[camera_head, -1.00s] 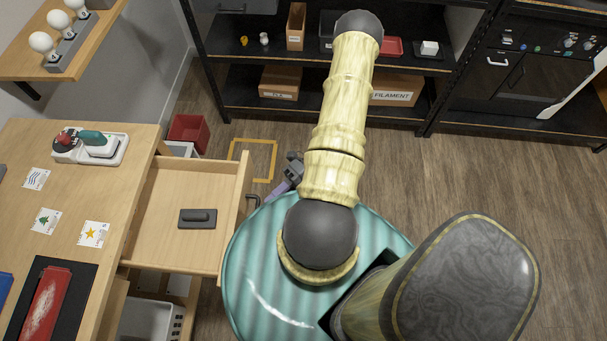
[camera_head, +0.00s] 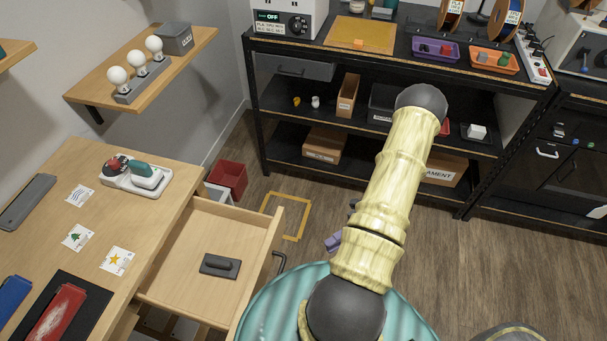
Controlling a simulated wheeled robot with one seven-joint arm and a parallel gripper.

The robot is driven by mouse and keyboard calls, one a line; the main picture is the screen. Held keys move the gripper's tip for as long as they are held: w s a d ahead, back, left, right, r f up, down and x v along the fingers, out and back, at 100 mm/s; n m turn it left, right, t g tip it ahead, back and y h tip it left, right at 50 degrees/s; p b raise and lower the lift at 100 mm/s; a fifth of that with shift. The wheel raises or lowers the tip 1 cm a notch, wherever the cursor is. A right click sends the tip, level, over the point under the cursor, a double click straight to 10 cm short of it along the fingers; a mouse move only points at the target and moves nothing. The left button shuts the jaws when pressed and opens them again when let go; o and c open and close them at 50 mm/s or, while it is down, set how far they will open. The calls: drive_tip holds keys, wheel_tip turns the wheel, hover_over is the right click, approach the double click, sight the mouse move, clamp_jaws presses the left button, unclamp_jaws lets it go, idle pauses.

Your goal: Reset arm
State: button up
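My arm (camera_head: 390,190) is pale yellow with dark grey round joints and rises from my teal ribbed base (camera_head: 275,305). It is bent, with one dark joint at the top in front of the shelf rack. A small purple and dark grey part (camera_head: 334,242) peeks out left of the arm, low over the floor; it seems to belong to my gripper end. The fingers are hidden behind the arm, so their opening and anything between them cannot be seen.
An open wooden drawer (camera_head: 185,285) holding a dark grey handled block (camera_head: 220,265) juts out left of my base. The workbench (camera_head: 150,210) is at left, a black shelf rack (camera_head: 275,160) behind.

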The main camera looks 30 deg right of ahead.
drive_tip(key=w+a+r+m+h+p, duration=0.2)
drive_tip(key=w+a+r+m+h, duration=0.1)
drive_tip(key=r+m, duration=0.5)
drive_tip(key=w+a+r+m+t+h+p, duration=0.1)
drive_tip(key=w+a+r+m+h, duration=0.3)
drive_tip(key=m, duration=1)
drive_tip(key=w+a+r+m+h+p, duration=0.3)
drive_tip(key=w+a+r+m+h, duration=0.1)
drive_tip(key=a+r+m+h, duration=0.3)
wheel_tip(320, 180, up, 7)
drive_tip(key=m+h, duration=0.2)
drive_tip(key=m, duration=0.2)
drive_tip(key=shift+f+m+t, duration=0.15)
drive_tip(key=shift+m+t, duration=0.15)
drive_tip(key=shift+t, duration=0.1)
drive_tip(key=shift+a, duration=0.1)
